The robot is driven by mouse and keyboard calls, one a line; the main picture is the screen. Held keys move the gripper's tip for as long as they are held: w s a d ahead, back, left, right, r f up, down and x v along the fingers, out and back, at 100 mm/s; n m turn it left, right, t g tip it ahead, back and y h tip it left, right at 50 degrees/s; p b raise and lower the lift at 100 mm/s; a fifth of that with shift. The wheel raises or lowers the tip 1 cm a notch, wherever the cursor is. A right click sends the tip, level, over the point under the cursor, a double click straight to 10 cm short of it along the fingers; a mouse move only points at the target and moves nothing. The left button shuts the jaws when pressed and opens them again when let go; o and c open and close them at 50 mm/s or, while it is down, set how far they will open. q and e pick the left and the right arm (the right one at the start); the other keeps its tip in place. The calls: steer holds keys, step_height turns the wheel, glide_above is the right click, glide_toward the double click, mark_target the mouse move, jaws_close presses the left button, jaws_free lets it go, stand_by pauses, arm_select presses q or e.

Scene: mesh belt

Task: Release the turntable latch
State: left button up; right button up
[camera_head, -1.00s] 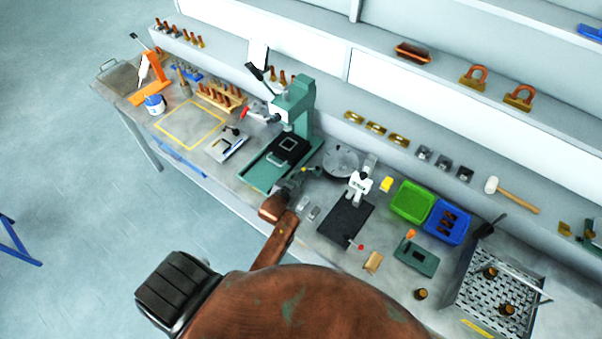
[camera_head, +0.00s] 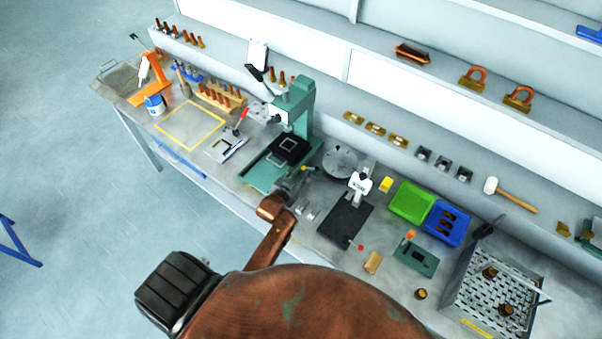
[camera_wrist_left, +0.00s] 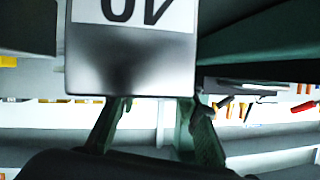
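The turntable (camera_head: 340,161) is a round grey disc on the bench, right of the green press (camera_head: 298,103). I cannot make out its latch for certain; a small yellowish part lies near the gripper and the disc's left side. My left gripper (camera_head: 303,176) is just in front of the press and left of the turntable, its fingertips hard to make out. In the left wrist view its two dark green fingers (camera_wrist_left: 152,115) stand apart with a pale gap between them. A grey block with a lettered white label (camera_wrist_left: 130,55) sits just past the fingertips. My right gripper is not seen.
A black plate with a white stand (camera_head: 346,220) lies right of my left gripper. Green (camera_head: 411,203) and blue (camera_head: 462,235) bins stand further right. A black square block (camera_head: 293,147) is under the press. A red-handled clamp (camera_head: 242,119) stands left of it.

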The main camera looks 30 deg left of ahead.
arm_select(q)
steer(key=shift+s, duration=0.1)
steer(key=v, duration=1.1)
steer(key=shift+s+r, duration=0.2)
steer(key=shift+s, duration=0.15)
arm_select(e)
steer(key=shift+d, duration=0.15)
